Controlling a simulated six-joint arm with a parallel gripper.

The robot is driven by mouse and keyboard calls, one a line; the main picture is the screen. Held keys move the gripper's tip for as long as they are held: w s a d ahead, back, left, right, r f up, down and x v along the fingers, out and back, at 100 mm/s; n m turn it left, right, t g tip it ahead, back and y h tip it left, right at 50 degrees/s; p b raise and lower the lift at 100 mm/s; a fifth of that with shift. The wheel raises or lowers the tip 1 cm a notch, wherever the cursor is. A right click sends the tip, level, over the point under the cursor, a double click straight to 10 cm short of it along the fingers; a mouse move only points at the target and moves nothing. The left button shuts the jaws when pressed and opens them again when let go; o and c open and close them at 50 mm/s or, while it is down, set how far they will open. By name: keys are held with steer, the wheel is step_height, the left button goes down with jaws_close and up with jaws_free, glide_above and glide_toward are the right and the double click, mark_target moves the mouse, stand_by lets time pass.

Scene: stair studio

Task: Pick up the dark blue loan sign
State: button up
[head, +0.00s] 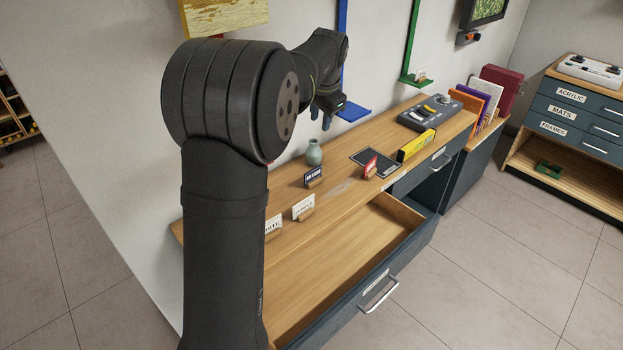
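The dark blue loan sign (313,174) stands in a small wooden holder on the wooden counter, in front of a grey-green vase. White lettering shows on it. My gripper (321,118) hangs above and behind the counter, near the wall, higher than the sign and apart from it. Its two dark fingertips point down with a small gap between them, and I see nothing held. The far side of the gripper is hidden by its own body.
The vase (314,153) stands close behind the sign. An open, empty-looking drawer (345,250) juts out in front. A blue bracket (353,112) is on the wall.

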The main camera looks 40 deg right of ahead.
steer(key=w+d+f+g, duration=0.2)
steer(key=w+f+g, duration=0.1)
steer(key=w+f, duration=0.6)
glide_above(313, 171)
steer(key=f, duration=0.8)
steer(key=a+f, duration=0.1)
steer(key=f, duration=0.2)
steer(key=shift+w+f, duration=0.3)
steer(key=shift+f, duration=0.1)
steer(key=shift+s+d+f, duration=0.1)
steer(key=shift+d+f, duration=0.1)
steer(key=shift+f, duration=0.7)
steer(key=shift+d+f, duration=0.25)
steer(key=shift+f, duration=0.65)
steer(key=shift+s+d+f, duration=0.1)
steer(key=shift+d+f, duration=0.1)
steer(key=shift+f, duration=0.7)
jaws_close()
